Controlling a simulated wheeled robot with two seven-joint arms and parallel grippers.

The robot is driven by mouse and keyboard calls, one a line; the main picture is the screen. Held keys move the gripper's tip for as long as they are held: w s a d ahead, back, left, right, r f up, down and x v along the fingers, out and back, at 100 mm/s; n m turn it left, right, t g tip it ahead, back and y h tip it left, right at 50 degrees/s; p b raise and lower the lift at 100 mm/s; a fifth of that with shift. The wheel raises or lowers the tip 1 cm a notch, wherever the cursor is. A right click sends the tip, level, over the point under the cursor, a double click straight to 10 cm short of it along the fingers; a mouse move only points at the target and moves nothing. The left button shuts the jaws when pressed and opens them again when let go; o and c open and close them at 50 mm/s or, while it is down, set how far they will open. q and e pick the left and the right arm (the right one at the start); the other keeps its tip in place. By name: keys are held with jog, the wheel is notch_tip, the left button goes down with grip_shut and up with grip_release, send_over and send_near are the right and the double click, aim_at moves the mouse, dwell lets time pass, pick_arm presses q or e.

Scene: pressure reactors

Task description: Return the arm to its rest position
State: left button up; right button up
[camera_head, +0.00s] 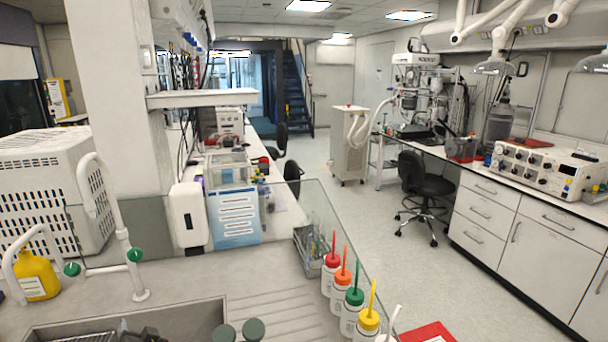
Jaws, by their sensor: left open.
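Only a small dark part of my left gripper (143,335) shows, at the bottom edge of the head view over the sink (190,312). Most of it is cut off by the frame. It is open, and I see nothing held in it. The rest of my left arm is out of view. My right gripper is not in view.
Several wash bottles with coloured caps, one with a red cap (331,262), line the counter's right edge. A wire basket (311,250) stands behind them. Taps (136,255) and a yellow bottle (37,275) stand left. Open floor (400,270) lies to the right.

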pick_arm(q)
jog(key=s+d+f+m+g+h, duration=0.1)
jog(key=s+d+f+h, duration=0.3)
jog(key=s+d, duration=0.25)
jog(key=s+d+f+g+h, duration=0.1)
jog(key=s+d+f+h, duration=0.4)
jog(key=s, duration=0.3)
jog(key=s+d+f+g+h, duration=0.1)
jog(key=s+d+g, duration=0.25)
jog(key=s, duration=0.65)
jog(key=s+d+f+g, duration=0.1)
jog(key=s+d+g, duration=0.25)
jog(key=s, duration=0.65)
notch_tip(320, 180, down, 30)
jog(key=s+b, duration=0.2)
jog(key=b, duration=0.2)
jog(key=s+a+f+g+b, duration=0.1)
jog(key=s+a+f+b, duration=0.1)
jog(key=s+f, duration=1.3)
jog(key=shift+s+a+f+m+g, duration=0.3)
jog(key=shift+s+a+f+g, duration=0.15)
jog(key=shift+f, duration=0.5)
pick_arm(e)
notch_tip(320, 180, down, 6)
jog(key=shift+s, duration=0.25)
